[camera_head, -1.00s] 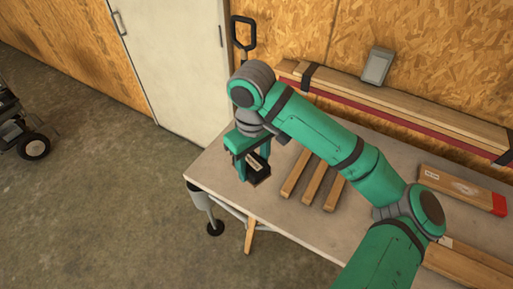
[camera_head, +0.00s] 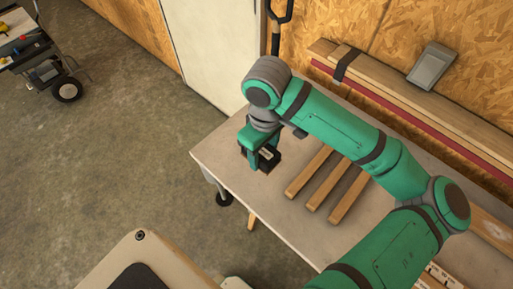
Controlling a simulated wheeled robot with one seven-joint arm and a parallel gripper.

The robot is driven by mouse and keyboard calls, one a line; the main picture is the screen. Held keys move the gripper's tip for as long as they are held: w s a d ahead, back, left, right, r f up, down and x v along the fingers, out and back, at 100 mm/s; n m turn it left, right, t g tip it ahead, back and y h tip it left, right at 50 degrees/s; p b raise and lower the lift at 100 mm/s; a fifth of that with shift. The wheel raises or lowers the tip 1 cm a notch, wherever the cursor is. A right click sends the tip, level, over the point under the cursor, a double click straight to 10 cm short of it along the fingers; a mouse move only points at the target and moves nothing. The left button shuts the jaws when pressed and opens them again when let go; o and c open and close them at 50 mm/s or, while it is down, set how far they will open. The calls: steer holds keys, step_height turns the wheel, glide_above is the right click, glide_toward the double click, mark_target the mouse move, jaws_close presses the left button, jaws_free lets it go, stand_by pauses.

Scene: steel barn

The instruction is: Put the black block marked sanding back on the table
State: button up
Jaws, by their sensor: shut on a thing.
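The black block (camera_head: 269,161) with a pale label is at the left end of the grey table (camera_head: 228,157). The writing on the label is too small to read. My gripper (camera_head: 263,160) is shut on the block, with green fingers on its sides. The block is at or just above the table top; I cannot tell whether it touches. My wrist and fingers hide part of it.
Several wooden strips (camera_head: 310,172) lie on the table right of the block. Long boards (camera_head: 400,97) lie along the wall, with a grey box (camera_head: 431,66) above them. A cart (camera_head: 45,70) stands far left. Floor left of the table is clear.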

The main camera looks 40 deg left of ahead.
steer(key=w+a+f, duration=0.1)
steer(key=a+f, duration=0.1)
steer(key=w+a+f, duration=0.1)
steer(key=f, duration=0.1)
steer(key=w+a+f, duration=0.2)
steer(key=shift+a+f, duration=0.3)
steer(key=shift+f, duration=0.05)
steer(key=shift+w+a+f, duration=0.1)
steer(key=shift+f, duration=1.55)
steer(key=shift+f, duration=0.2)
steer(key=o, duration=1)
step_height(320, 180, up, 12)
steer(key=shift+r, duration=0.25)
